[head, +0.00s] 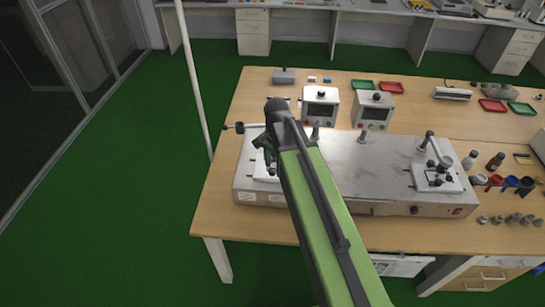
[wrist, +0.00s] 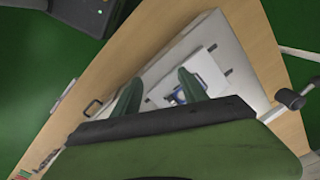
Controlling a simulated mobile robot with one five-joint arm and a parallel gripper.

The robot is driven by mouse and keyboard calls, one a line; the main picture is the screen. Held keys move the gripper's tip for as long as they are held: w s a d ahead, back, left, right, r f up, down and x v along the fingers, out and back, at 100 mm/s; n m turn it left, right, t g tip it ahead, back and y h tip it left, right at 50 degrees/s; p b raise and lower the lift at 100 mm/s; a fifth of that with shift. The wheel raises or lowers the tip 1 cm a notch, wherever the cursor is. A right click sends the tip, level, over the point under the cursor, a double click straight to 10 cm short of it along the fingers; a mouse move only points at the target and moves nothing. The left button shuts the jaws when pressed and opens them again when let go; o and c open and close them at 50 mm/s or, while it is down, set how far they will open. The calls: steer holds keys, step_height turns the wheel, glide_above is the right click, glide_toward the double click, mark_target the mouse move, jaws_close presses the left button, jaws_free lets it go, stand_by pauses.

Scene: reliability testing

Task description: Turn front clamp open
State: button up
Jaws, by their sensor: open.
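A long metal test machine (head: 345,160) lies on the wooden table. At its left end is a white plate (head: 257,163), mostly hidden by my arm, so I cannot make out a clamp there. My gripper (head: 267,152) is above that end. In the wrist view my gripper (wrist: 158,84) has its two green fingers apart and empty. Beyond the fingers lies the white plate (wrist: 212,66) with a small blue and dark part (wrist: 188,92) on it, partly covered by the right finger. A similar clamp assembly with a lever (head: 437,160) stands at the machine's right end.
A black-knobbed crank rod (head: 240,127) sticks out at the machine's left; it shows in the wrist view too (wrist: 289,100). Two display boxes (head: 320,105) (head: 373,110) stand behind the machine. Bottles and cups (head: 495,162) are at the right. Green floor left of the table is clear.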

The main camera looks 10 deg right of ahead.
mark_target(272, 169)
steer(key=w+r+m+p, duration=0.5)
steer(key=w+r+m, duration=0.25)
steer(key=m, duration=0.25)
steer(key=f+b, duration=1.1)
steer(key=b, duration=0.1)
steer(key=f+b, duration=0.5)
steer(key=f, duration=0.1)
steer(key=shift+s+d+f+b, duration=0.1)
steer(key=shift+s+f+b, duration=0.2)
steer(key=shift+b, duration=0.1)
steer(key=shift+r, duration=0.1)
jaws_close()
